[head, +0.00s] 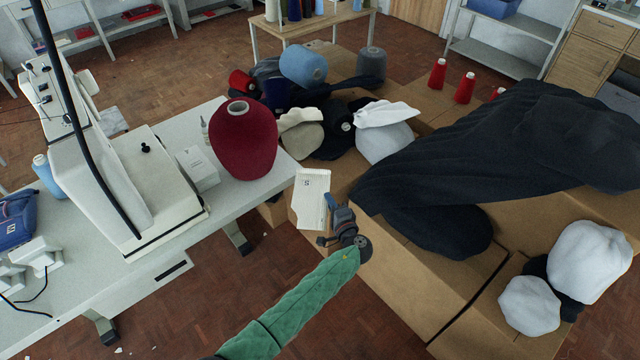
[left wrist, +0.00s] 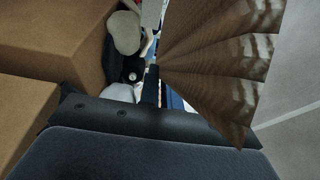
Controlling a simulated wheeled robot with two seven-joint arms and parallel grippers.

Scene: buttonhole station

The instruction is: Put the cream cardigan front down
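The cream cardigan front (head: 311,196) is a pale flat panel with a small dark mark near its top. In the head view it hangs in the air between the white table and the cardboard boxes. My left gripper (head: 331,212), on the green-sleeved arm, is at the panel's lower right edge and appears shut on it. In the left wrist view a pleated cloth (left wrist: 222,70), brownish there, fans out beside the dark fingers (left wrist: 160,92) and hides part of them; it seems to be the same panel. My right gripper is not in view.
A white table (head: 262,190) at left bears a sewing machine (head: 115,190), a white box (head: 198,168) and a dark red cone (head: 243,138). Cardboard boxes (head: 400,290) at right carry a large dark cloth (head: 500,145) and several pale bundles. The table's front right part is clear.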

